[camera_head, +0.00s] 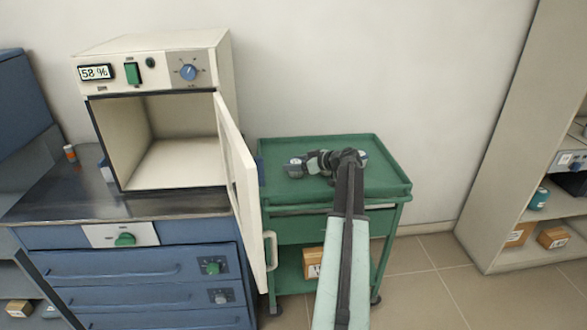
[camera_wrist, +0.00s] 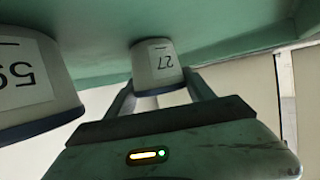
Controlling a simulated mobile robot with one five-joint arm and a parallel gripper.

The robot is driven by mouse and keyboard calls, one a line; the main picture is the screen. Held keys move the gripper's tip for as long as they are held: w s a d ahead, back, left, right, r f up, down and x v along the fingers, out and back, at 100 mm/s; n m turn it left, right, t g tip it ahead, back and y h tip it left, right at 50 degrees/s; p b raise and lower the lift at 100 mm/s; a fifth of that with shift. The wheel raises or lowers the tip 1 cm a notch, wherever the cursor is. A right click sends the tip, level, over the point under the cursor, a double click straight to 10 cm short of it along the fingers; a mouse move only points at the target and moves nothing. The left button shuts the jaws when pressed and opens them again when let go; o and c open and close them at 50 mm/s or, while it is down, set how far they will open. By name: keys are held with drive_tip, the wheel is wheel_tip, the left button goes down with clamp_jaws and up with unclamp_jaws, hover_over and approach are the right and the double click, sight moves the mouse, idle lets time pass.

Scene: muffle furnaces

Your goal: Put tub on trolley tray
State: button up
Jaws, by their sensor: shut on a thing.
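A small pale tub (camera_wrist: 157,68) with a dark blue rim and a "27" label sits between the two fingers of my gripper (camera_wrist: 160,88), which is shut on it. In the head view the tub (camera_head: 294,168) is at the tip of my gripper (camera_head: 303,164), over the left part of the green trolley tray (camera_head: 385,182). In the wrist view, which looks upside down, the tub's base is against or very close to the green tray (camera_wrist: 215,22); I cannot tell whether it touches. A second tub (camera_wrist: 35,82) stands on the tray beside it; it shows behind my wrist (camera_head: 362,157).
A white furnace (camera_head: 155,55) stands on the blue bench at left, its chamber empty. Its open door (camera_head: 238,185) reaches close to the trolley's left side. The front right of the tray is clear. A cardboard box (camera_head: 313,262) lies on the lower shelf.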

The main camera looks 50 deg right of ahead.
drive_tip(key=shift+f, duration=0.2)
drive_tip(key=o, duration=1.5)
drive_tip(key=shift+r, duration=0.1)
drive_tip(key=shift+r, duration=0.15)
drive_tip(key=shift+s+r, duration=0.25)
drive_tip(key=p+v, duration=0.4)
drive_tip(key=v, duration=0.7)
drive_tip(key=shift+s+p, duration=0.2)
drive_tip(key=shift+p, duration=0.1)
